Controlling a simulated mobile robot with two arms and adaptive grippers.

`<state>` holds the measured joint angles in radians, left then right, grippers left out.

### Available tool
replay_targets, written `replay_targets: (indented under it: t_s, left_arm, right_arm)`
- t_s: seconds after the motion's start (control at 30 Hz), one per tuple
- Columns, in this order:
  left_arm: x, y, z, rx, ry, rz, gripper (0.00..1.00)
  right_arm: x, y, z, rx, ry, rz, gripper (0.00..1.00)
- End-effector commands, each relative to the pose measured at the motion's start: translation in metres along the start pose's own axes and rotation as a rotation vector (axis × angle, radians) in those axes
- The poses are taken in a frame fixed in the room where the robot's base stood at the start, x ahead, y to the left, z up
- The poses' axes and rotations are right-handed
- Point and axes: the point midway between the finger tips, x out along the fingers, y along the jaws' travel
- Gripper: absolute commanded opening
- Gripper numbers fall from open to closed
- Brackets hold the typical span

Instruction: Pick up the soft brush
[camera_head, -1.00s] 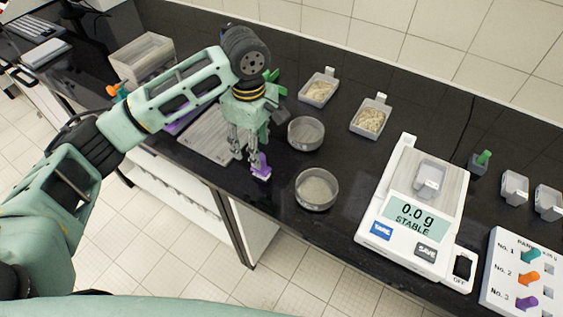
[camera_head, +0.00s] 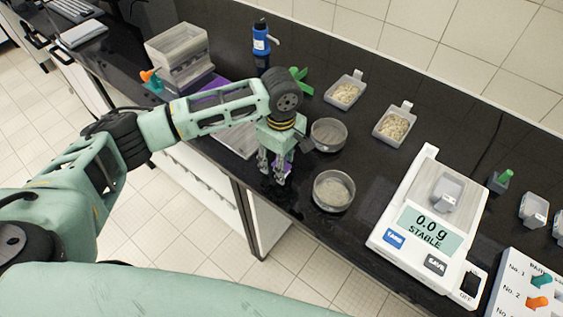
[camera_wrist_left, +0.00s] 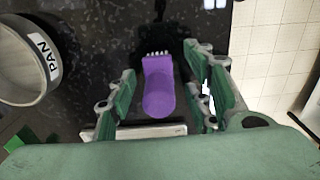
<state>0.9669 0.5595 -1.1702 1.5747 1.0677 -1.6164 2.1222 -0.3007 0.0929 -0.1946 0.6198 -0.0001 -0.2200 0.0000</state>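The soft brush looks like a purple handle with a pale bristle edge (camera_wrist_left: 158,86). In the left wrist view it lies between my left gripper's fingers, with dark gaps on both sides. In the head view only a small purple part of the brush (camera_head: 284,167) shows behind the fingers, near the counter's front edge. My left gripper (camera_head: 271,177) is open and low over the counter, with its fingers around the brush. Whether a finger touches it I cannot tell. My right gripper is in neither view.
Two round pans (camera_head: 333,191) and (camera_head: 328,135) stand just right of my left gripper. The scale (camera_head: 415,222) reads 0.0 g farther right. Sample trays (camera_head: 394,126) and (camera_head: 344,92), a green object (camera_head: 300,80) and a blue bottle (camera_head: 261,40) stand behind. The dark counter ends close in front.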

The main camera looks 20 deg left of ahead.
Motion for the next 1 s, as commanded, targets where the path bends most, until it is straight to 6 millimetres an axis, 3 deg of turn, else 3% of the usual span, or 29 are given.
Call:
replay_targets:
  t_s: [0.5, 0.83, 1.0]
  left_arm:
    - [-0.001, 0.000, 0.000, 0.000, 0.000, 0.000, 0.00]
    - [-0.003, 0.001, 0.000, 0.000, 0.000, 0.002, 0.00]
    - [-0.018, 0.001, 0.000, 0.001, -0.001, 0.003, 0.00]
  right_arm:
    - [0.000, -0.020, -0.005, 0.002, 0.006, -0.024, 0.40]
    - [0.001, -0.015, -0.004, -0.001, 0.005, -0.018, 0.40]
    - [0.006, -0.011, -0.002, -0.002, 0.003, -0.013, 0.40]
